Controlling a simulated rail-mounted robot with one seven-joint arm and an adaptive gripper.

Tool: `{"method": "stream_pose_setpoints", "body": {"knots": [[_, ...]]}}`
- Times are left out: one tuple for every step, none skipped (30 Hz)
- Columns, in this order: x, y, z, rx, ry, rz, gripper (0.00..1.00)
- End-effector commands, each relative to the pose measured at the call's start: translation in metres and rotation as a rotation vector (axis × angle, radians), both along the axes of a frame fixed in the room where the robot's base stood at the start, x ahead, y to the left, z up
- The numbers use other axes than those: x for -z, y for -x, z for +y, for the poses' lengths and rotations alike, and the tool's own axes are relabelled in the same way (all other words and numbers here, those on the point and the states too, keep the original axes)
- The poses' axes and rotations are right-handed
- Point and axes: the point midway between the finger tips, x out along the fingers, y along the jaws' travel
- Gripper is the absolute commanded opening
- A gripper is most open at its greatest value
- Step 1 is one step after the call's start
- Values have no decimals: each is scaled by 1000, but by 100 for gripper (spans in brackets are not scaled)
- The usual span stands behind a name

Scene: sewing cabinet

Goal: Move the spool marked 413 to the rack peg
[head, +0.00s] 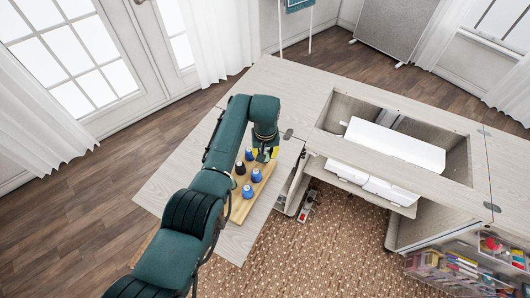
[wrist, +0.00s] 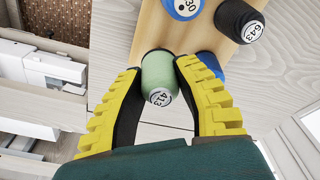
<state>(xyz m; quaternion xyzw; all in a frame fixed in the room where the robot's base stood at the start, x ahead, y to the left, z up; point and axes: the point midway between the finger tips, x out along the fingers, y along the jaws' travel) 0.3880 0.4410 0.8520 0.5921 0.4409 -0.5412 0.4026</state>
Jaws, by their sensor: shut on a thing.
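My gripper (wrist: 160,68) is shut on a pale green spool (wrist: 158,72) whose white end label reads 413. The yellow ridged fingers with dark pads press on its two sides in the wrist view. In the head view my gripper (head: 266,156) is over the far end of a wooden board (head: 240,213), and I cannot make out the green spool there. The board (wrist: 158,32) lies just beyond the spool in the wrist view. Whether the spool touches the board is unclear. I cannot clearly identify a free peg.
The board carries blue spools (head: 247,191) and a black spool marked 643 (wrist: 240,21). A blue spool (wrist: 212,66) is partly hidden behind the right finger. An open cabinet well with a white machine (head: 395,146) lies to the right. Bare tabletop (head: 180,180) is left of the board.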

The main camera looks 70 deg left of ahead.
Motion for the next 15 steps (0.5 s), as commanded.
{"method": "stream_pose_setpoints", "body": {"knots": [[2,0,0,0,0,0,12],[3,0,0,0,0,0,12],[4,0,0,0,0,0,12],[5,0,0,0,0,0,12],[6,0,0,0,0,0,12],[7,0,0,0,0,0,12],[8,0,0,0,0,0,12],[9,0,0,0,0,0,12],[10,0,0,0,0,0,12],[11,0,0,0,0,0,12],[12,0,0,0,0,0,12],[13,0,0,0,0,0,12],[14,0,0,0,0,0,12],[14,0,0,0,1,0,12],[16,0,0,0,1,0,12]]}}
